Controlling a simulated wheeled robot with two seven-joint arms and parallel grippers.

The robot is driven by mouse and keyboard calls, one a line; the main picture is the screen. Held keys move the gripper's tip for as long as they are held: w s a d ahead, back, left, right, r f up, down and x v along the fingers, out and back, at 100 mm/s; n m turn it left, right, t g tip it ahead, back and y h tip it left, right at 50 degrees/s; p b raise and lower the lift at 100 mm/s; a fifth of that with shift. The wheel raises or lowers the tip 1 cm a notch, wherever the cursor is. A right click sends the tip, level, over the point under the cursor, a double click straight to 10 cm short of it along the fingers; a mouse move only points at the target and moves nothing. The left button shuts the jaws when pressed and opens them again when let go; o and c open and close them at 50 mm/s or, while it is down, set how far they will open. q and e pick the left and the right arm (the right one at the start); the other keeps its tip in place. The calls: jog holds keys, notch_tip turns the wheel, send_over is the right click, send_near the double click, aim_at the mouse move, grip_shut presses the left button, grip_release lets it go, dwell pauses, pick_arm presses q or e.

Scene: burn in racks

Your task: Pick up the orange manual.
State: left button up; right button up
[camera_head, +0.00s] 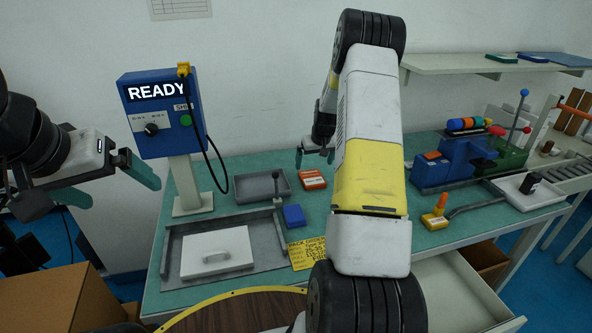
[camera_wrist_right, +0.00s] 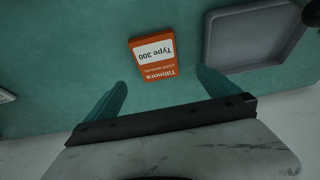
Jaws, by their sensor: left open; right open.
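The orange manual (camera_head: 312,180) lies flat on the green table, just right of the grey tray. My right gripper (camera_head: 314,154) is open and empty above the table near the manual. In the right wrist view its two green fingers (camera_wrist_right: 160,88) are apart, with the manual a little beyond and between them, not touched. My left gripper (camera_head: 118,180) is open and empty at the left, beside the blue READY box and far from the manual.
A grey tray (camera_head: 240,188) sits left of the manual, and a blue block (camera_head: 293,215) in front. The blue READY box (camera_head: 160,112) stands on a post at the left. A yellow printed card (camera_head: 307,252) is at the front edge. A blue machine (camera_head: 440,168) stands right.

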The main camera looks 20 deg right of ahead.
aim_at(312, 177)
jog(key=x, duration=0.8)
jog(key=shift+s+d+f, duration=0.15)
jog(key=shift+d+f, duration=0.15)
jog(key=shift+f, duration=0.1)
jog(key=c, duration=1.5)
